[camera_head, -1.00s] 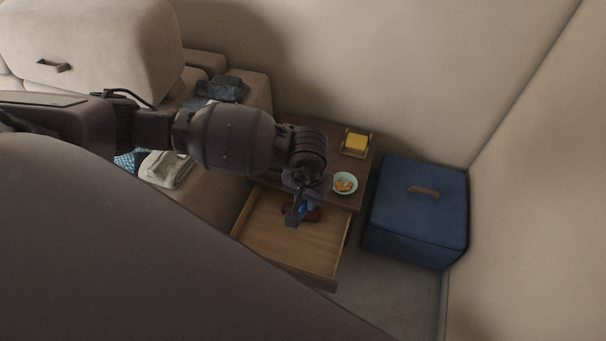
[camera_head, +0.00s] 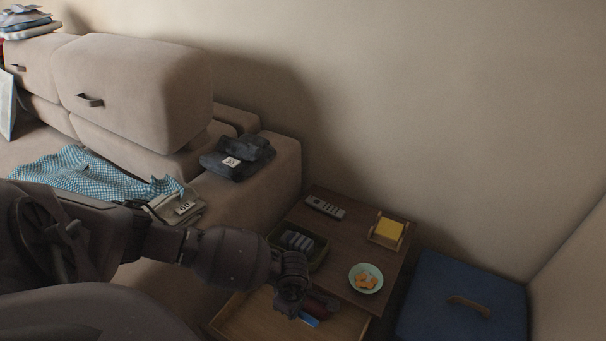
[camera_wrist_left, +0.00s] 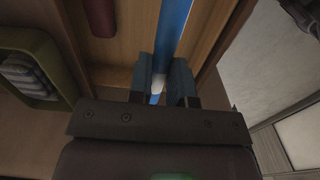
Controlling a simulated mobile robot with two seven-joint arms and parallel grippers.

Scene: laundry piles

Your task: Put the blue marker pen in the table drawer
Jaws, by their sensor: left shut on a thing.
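The blue marker pen (camera_head: 309,320) is held in my left gripper (camera_head: 293,306), over the open table drawer (camera_head: 250,319). In the left wrist view the pen (camera_wrist_left: 173,28) runs up between the two fingertips of the gripper (camera_wrist_left: 166,78), which is shut on it. The wooden drawer floor (camera_wrist_left: 130,48) lies beyond the pen; I cannot tell whether the pen touches it. The side table (camera_head: 325,265) stands above the drawer. My right gripper is not in view.
A dark red object (camera_wrist_left: 100,16) lies in the drawer. On the table are a bowl of orange snacks (camera_head: 366,278), a remote (camera_head: 325,208), a yellow note holder (camera_head: 389,230) and a dark green tray (camera_head: 318,258). A blue box (camera_head: 470,290) stands to the right, a sofa (camera_head: 145,95) to the left.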

